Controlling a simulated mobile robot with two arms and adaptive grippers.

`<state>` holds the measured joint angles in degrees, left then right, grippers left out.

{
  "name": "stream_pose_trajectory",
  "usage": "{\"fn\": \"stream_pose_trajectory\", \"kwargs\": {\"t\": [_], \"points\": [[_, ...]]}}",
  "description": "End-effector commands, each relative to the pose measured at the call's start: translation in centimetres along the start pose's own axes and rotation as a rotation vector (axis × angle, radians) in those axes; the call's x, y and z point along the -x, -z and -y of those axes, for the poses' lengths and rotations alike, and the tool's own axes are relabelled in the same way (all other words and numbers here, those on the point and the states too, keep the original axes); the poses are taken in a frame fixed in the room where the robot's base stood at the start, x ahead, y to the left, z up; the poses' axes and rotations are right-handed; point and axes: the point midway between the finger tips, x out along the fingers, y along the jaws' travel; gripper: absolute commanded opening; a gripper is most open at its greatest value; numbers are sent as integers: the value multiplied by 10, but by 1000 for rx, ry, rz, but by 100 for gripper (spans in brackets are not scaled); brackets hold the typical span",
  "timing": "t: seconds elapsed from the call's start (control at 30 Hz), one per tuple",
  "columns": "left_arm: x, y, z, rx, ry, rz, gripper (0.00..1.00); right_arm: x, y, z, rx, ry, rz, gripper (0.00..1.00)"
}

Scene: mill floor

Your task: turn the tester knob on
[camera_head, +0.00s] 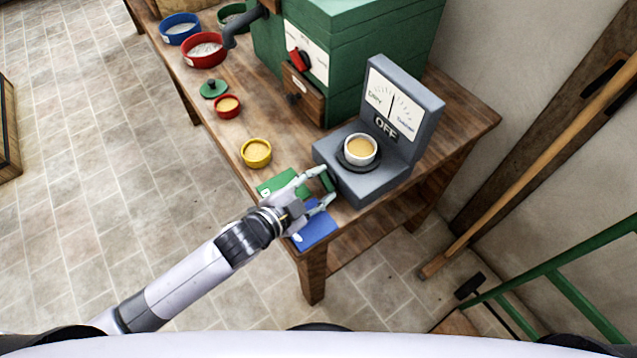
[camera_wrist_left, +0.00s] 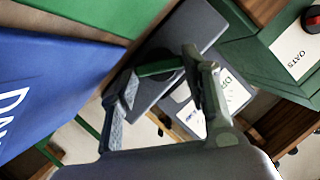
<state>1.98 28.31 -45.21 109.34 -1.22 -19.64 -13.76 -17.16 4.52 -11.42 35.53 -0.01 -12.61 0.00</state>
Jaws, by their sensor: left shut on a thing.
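The grey tester (camera_head: 372,185) stands at the near right end of the wooden table. Its upright panel has a dial (camera_head: 393,100) and a sign reading OFF (camera_head: 386,128). A white cup (camera_head: 361,149) of tan contents sits on its round dark plate. My left gripper (camera_head: 328,184) is at the tester's front side, its fingers around a green knob (camera_head: 326,179), which they partly cover. In the left wrist view the green knob (camera_wrist_left: 160,68) shows as a bar between the two fingers, against the grey body. My right gripper is not in view.
A green card (camera_head: 280,184) and a blue card (camera_head: 316,232) lie on the table by the gripper. A yellow bowl (camera_head: 257,152), red bowls and a blue bowl line the left edge. A green mill (camera_head: 345,50) with a red pointer stands behind.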

Motion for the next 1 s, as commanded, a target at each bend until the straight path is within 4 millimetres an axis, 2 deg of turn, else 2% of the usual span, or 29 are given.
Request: {"fn": "stream_pose_trajectory", "kwargs": {"t": [0.4,0.43,0.73,1.0], "points": [[0,1,0,-7,4,-3,15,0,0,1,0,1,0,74],[0,1,0,-7,4,-3,44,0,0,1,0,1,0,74],[0,0,0,-7,4,-2,63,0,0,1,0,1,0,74],[0,0,0,-7,3,-1,63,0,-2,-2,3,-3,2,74]]}}
